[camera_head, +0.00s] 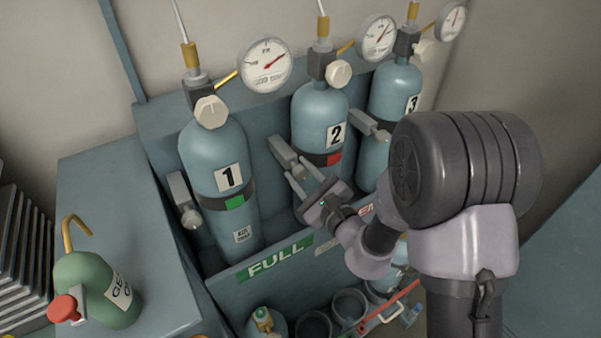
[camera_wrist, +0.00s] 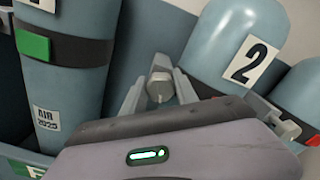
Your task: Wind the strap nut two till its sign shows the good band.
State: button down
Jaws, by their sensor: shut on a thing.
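Cylinder two (camera_head: 319,106) is a blue-grey bottle labelled 2, upright in the rack behind. Its dark strap carries a sign (camera_head: 334,159) that shows red; part of this red also shows in the wrist view (camera_wrist: 284,127). The strap nut two (camera_wrist: 160,90) is a grey knob on the grey block (camera_head: 284,150) at the cylinder's left. My gripper (camera_head: 301,174) reaches it from the front, with one finger on each side. In the wrist view my gripper (camera_wrist: 158,92) is shut on the nut. The nut's far side is hidden.
Cylinder one (camera_head: 213,160) stands left with a green sign (camera_head: 235,203); its nut (camera_head: 190,217) sticks out nearby. Cylinder three (camera_head: 396,90) is partly behind my arm. A front panel with a FULL label (camera_head: 280,257) runs below. A green bottle (camera_head: 95,285) stands at the left.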

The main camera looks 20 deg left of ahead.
jog(key=c, duration=1.2)
grip_release()
jog(key=shift+c, duration=0.2)
jog(key=p+v, duration=1)
jog(key=v, duration=0.7)
jog(key=shift+s, duration=0.25)
jog(key=shift+d, duration=0.1)
